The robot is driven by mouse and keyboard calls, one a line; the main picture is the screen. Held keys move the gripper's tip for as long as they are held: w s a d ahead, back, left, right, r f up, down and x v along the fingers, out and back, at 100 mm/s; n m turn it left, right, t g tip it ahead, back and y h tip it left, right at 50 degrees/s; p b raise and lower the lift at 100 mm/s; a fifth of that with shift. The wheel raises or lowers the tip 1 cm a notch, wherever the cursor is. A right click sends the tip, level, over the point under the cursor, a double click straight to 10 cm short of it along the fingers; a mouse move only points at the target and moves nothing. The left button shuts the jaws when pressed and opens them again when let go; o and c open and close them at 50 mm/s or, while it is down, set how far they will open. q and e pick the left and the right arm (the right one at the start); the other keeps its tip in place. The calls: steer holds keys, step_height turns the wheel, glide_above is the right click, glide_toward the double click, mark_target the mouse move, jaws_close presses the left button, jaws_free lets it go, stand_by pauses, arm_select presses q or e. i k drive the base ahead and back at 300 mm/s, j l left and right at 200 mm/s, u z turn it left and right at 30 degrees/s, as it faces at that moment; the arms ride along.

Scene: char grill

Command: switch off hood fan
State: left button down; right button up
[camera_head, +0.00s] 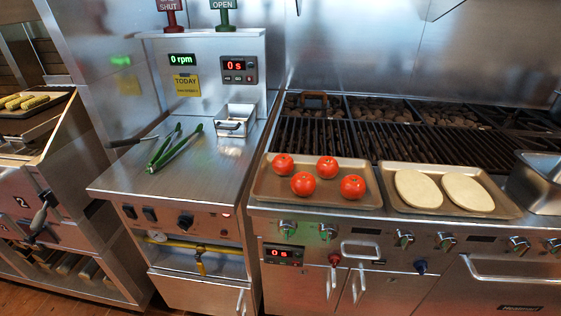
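Neither of my grippers is in view. No control marked as the hood fan's can be read at this size. A green display (182,59) on the steel back panel reads 0 rpm. On the front of the steel counter are two dark rocker switches, a left one (129,211) and a right one (149,214), with a black knob (185,221) to their right. I cannot tell which way the rockers are set. A small red light (226,212) shows right of the knob. The hood itself is not clearly visible.
Green tongs (173,148) and a small steel pan (236,121) rest on the counter (205,170). A tray (262,190) of tomatoes and a tray (512,211) with two pale flat rounds sit before the grill (350,135). A yellow gas pipe (190,246) runs below the switches.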

mark_target(130, 213)
steer(key=u, duration=1.4)
